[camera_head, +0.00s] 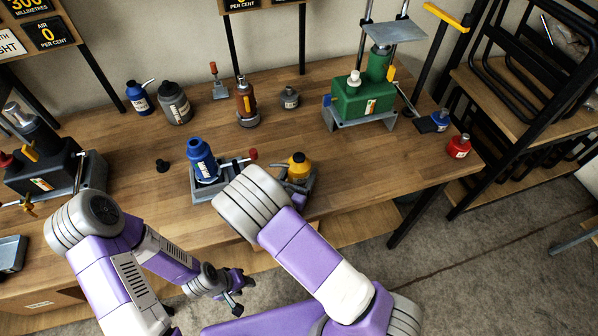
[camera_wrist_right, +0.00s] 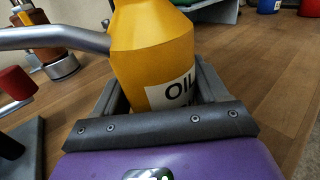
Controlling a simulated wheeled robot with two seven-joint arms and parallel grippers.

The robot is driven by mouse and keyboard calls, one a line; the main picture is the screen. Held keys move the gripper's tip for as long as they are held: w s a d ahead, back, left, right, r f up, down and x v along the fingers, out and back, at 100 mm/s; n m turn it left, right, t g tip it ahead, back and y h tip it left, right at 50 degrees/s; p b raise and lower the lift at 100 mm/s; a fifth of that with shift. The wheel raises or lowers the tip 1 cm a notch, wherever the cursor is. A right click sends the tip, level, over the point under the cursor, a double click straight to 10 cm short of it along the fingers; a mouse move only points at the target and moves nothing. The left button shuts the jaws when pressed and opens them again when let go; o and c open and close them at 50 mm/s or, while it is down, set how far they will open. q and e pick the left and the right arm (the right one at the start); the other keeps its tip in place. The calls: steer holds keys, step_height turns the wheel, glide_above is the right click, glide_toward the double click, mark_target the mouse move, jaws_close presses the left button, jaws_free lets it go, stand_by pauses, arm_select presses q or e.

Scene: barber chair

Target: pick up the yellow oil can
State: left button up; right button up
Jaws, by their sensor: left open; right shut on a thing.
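The yellow oil can (camera_head: 299,163) is near the front edge of the workbench, partly hidden behind my right arm. In the right wrist view the can (camera_wrist_right: 152,52) fills the upper middle, with its "OIL" label facing me and a grey spout running left. My right gripper (camera_wrist_right: 155,98) is shut on the can, its dark fingers on either side of the body. Whether the can's base touches the bench cannot be told. My left gripper (camera_head: 234,292) is open and empty, low in front of the bench.
A blue bottle (camera_head: 201,160) stands in a grey tray just left of the can, with a red-ended tool (camera_head: 240,160) beside it. A green machine (camera_head: 362,98) stands behind right, and a red pot (camera_head: 459,146) is at the right edge. Bench right of the can is clear.

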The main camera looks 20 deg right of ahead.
mark_target(300, 155)
step_height(300, 155, up, 10)
steer(key=shift+p, duration=1.2)
